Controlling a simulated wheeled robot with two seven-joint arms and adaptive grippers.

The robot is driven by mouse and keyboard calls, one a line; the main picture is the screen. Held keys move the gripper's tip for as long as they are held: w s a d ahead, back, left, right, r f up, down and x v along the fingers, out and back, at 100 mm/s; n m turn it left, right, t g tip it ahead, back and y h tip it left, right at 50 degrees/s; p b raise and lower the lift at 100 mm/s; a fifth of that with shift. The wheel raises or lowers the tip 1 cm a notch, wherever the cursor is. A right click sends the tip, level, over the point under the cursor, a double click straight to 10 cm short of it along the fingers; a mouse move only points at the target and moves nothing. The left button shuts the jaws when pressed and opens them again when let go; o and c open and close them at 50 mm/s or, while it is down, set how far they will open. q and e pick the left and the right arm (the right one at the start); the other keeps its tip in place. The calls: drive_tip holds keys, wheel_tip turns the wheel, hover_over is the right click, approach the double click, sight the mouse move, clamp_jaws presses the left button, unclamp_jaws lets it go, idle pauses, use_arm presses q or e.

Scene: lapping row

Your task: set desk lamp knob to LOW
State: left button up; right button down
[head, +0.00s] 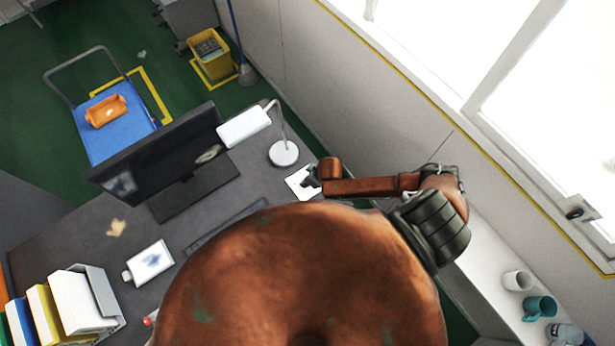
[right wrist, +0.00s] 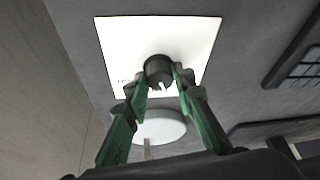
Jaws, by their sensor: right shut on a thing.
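The desk lamp (head: 284,153) stands on the grey desk with its white head over to the left and a round base. Its base also shows in the right wrist view (right wrist: 160,126). A white plate (head: 297,187) lies beside the base, and it also shows in the right wrist view (right wrist: 115,45). The dark round knob (right wrist: 157,68) sits on this plate. My right gripper (right wrist: 158,80) is shut on the knob, with a green finger on each side. Small marks on the plate are too small to read. My left gripper is out of view.
A monitor (head: 160,150) stands left of the lamp, with a keyboard (head: 228,226) in front, partly hidden by my body. Binders (head: 78,302) stand at the lower left. The wall (head: 330,90) runs close on the right. Mugs (head: 540,307) stand on the sill.

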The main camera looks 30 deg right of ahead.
drive_tip(key=shift+a+m+t+h+p, duration=0.15)
drive_tip(key=shift+m+h+p, duration=0.2)
drive_tip(key=shift+m+p, duration=0.5)
drive_tip(key=shift+m+t+h+p, duration=0.15)
drive_tip(key=shift+m+h+p, duration=0.3)
drive_tip(key=shift+m, duration=0.6)
drive_tip(key=c, duration=1.6)
unclamp_jaws()
drive_tip(key=shift+r, duration=0.15)
drive_tip(key=v, duration=1.1)
drive_tip(key=shift+s+r, duration=0.15)
drive_tip(key=shift+r, duration=0.25)
